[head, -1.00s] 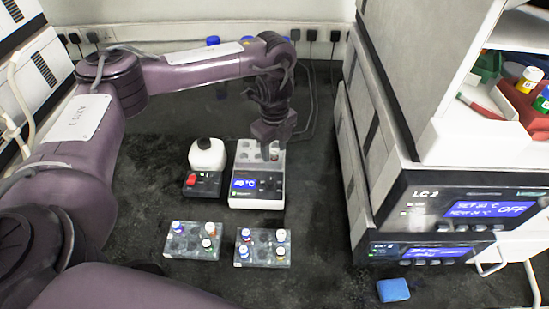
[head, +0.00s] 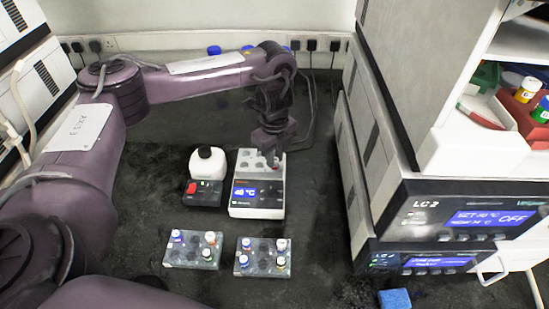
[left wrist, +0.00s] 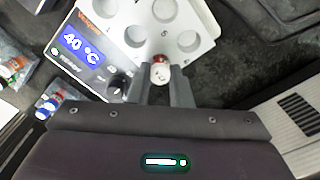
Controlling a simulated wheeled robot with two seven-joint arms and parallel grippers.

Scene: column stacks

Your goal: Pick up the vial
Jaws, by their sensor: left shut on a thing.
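A vial with a red and white cap (left wrist: 160,72) is between the two fingers of my left gripper (left wrist: 163,84) in the left wrist view. The fingers are shut on it. It is at the near edge of the white heater block's well plate (left wrist: 128,30); I cannot tell whether its base is still inside a well. In the head view my left gripper (head: 271,158) is over the right part of the heater block (head: 258,212), and the vial is mostly hidden there. The block's display reads 40 °C. My right gripper is not in view.
Two grey racks with capped vials, the left (head: 175,262) and the right (head: 262,270), stand in front of the block. LC instruments (head: 440,215) stand at the right, with a blue sponge (head: 395,299) in front.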

